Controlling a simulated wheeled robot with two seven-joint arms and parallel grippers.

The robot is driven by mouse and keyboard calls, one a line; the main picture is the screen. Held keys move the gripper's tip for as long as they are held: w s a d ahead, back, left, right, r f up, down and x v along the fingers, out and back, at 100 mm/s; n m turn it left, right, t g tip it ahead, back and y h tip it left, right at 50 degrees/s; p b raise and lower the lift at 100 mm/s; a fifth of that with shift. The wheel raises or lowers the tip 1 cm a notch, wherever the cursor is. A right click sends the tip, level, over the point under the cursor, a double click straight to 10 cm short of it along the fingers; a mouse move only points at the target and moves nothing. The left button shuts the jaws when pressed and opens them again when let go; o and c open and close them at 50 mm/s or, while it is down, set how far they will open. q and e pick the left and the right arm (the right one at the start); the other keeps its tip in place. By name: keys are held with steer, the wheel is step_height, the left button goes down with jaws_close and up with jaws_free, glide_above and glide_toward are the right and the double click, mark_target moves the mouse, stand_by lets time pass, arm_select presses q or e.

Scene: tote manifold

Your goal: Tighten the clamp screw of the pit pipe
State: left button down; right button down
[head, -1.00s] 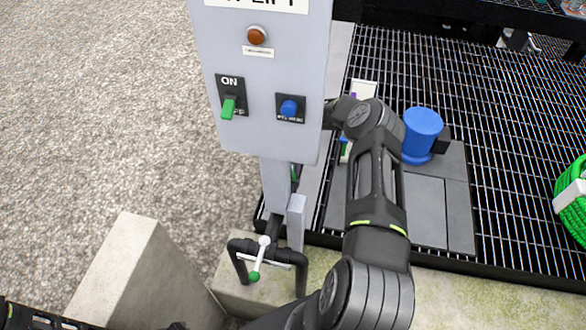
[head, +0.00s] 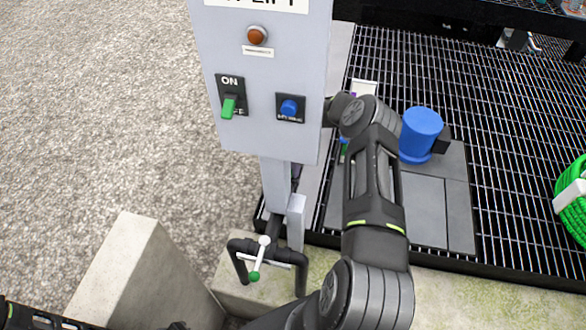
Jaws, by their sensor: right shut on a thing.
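My right arm reaches up from the bottom middle, and its wrist (head: 357,115) bends left behind the grey control box. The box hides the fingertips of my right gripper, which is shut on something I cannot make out. The clamp screw and the pit pipe cannot be picked out for certain. A small dark and purple part (head: 296,176) shows beside the post under the box. A black bent pipe (head: 241,262) with a white lever (head: 263,250) and green knob (head: 254,276) stands below. My left gripper is not in view.
The control box (head: 262,145) has a green switch (head: 229,106), a blue knob (head: 289,108) and a red-brown lamp (head: 257,36). A blue cylinder (head: 421,132) stands on grey plates over black grating (head: 510,190). A green hose coil (head: 572,212) is at right. A concrete block (head: 150,270) is lower left.

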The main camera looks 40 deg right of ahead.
steer(key=m, duration=0.6)
steer(key=shift+m, duration=0.3)
steer(key=m, duration=0.5)
steer(key=shift+m+b, duration=0.3)
steer(key=shift+b, duration=0.05)
steer(key=c, duration=1.4)
jaws_free()
steer(key=shift+c, duration=0.2)
steer(key=shift+r+b, duration=0.55)
steer(key=shift+r, duration=3.4)
steer(key=shift+f, duration=0.1)
